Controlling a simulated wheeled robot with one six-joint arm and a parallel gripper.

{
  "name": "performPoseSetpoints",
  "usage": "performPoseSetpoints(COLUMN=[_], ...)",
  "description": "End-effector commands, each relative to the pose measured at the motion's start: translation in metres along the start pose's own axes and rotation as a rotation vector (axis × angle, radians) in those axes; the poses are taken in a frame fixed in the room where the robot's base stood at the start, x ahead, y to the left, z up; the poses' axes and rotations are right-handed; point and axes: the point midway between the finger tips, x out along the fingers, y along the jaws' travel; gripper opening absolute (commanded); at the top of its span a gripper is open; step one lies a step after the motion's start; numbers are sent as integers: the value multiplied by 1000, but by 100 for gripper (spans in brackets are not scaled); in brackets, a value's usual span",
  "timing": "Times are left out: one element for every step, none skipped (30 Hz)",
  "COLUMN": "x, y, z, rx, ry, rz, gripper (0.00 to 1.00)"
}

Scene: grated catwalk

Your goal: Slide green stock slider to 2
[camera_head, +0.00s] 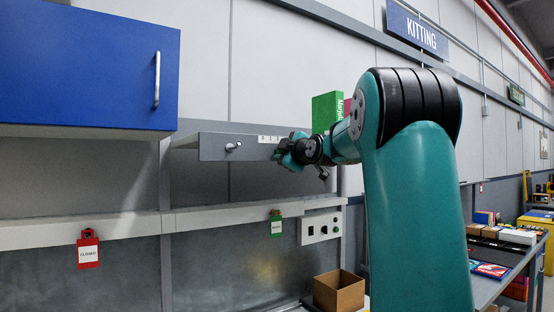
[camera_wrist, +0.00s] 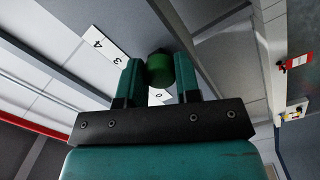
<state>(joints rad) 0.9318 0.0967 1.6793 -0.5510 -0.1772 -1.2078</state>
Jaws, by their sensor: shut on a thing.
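The green slider knob (camera_wrist: 159,70) is a short round cylinder between the two fingers of my gripper (camera_wrist: 160,82) in the wrist view. The fingers are shut on it, one on each side. A white number strip (camera_wrist: 104,45) runs slantwise beside it; a 4 and a 3 show, and a 0 shows below the knob between the fingers. The finger hides the numbers between. In the head view my gripper (camera_head: 292,151) is at the grey shelf front (camera_head: 212,148), just right of and below the strip's visible part (camera_head: 269,139). The knob is hidden there.
A silver knob (camera_head: 233,147) sits left on the shelf front. A green box (camera_head: 326,112) stands behind my gripper. A blue cabinet (camera_head: 80,65) hangs upper left. Below are a red tag (camera_head: 88,250), a green tag (camera_head: 276,223), a switch panel (camera_head: 321,227) and an open carton (camera_head: 338,292).

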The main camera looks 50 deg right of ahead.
Motion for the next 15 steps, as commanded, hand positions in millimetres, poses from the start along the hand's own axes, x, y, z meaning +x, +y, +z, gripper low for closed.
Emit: performPoseSetpoints(x=[0, 0, 0, 0, 0, 0, 0, 0, 0, 0, 0, 0, 0, 0, 0], y=[0, 0, 0, 0, 0, 0, 0, 0, 0, 0, 0, 0, 0, 0, 0], z=[1, 1, 1, 1, 0, 0, 0, 0, 0, 0, 0, 0, 0, 0, 0], rx=[2, 2, 2, 2, 2, 2, 2, 2, 2, 2, 2, 2, 2, 2, 2], ry=[-2, -2, -2, -2, -2, -2, -2, -2, -2, -2, -2, -1, -1, -1, -1], rz=[-2, -2, -2, -2, -2, -2, -2, -2, -2, -2, -2, -2, -2, -2, -2], gripper=[0, 0, 0, 0, 38, 47, 54, 57, 57, 57, 57, 57, 57, 57, 57])
